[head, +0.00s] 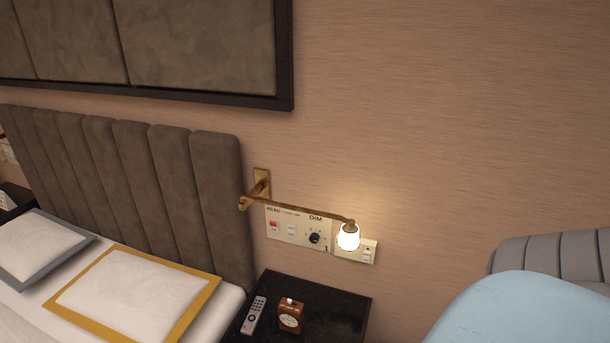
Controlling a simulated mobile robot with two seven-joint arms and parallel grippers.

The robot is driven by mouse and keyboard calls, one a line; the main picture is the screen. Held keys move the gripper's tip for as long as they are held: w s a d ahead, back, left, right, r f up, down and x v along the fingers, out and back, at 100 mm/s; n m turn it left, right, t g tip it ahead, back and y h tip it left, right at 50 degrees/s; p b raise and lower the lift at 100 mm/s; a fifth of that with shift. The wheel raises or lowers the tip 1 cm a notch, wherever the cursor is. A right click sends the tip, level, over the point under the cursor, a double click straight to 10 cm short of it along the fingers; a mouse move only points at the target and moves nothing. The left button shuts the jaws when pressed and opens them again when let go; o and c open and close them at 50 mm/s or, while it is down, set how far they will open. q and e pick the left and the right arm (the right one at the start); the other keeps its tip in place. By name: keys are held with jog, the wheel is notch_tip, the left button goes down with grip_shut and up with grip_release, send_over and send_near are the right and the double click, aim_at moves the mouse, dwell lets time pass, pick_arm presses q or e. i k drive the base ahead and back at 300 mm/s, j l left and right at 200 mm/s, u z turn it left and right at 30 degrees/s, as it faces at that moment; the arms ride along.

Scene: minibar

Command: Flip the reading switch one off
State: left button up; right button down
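A cream switch panel (298,230) is on the wall above the nightstand, to the right of the headboard. Its left end carries the word READ and a small red-lit switch (274,226). A pale switch (291,230) sits beside it, and a black dimmer knob (315,238) is under the word DIM. A brass wall lamp (262,187) reaches its arm across the panel's top edge. Its bulb (348,237) glows white. Neither gripper is in view.
The black nightstand (338,298) below the panel holds a remote (254,315) and a small brown clock (291,315). The bed with pillows (130,296) is at left. A grey chair (545,254) with a light blue surface (535,312) is at right.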

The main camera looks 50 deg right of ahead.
aim_at(273, 225)
jog(key=z, duration=1.5)
jog(key=i+z, duration=0.2)
jog(key=z, duration=0.15)
jog(key=i+z, duration=0.2)
jog(key=z, duration=0.15)
jog(key=i+z, duration=0.2)
jog(key=z, duration=0.15)
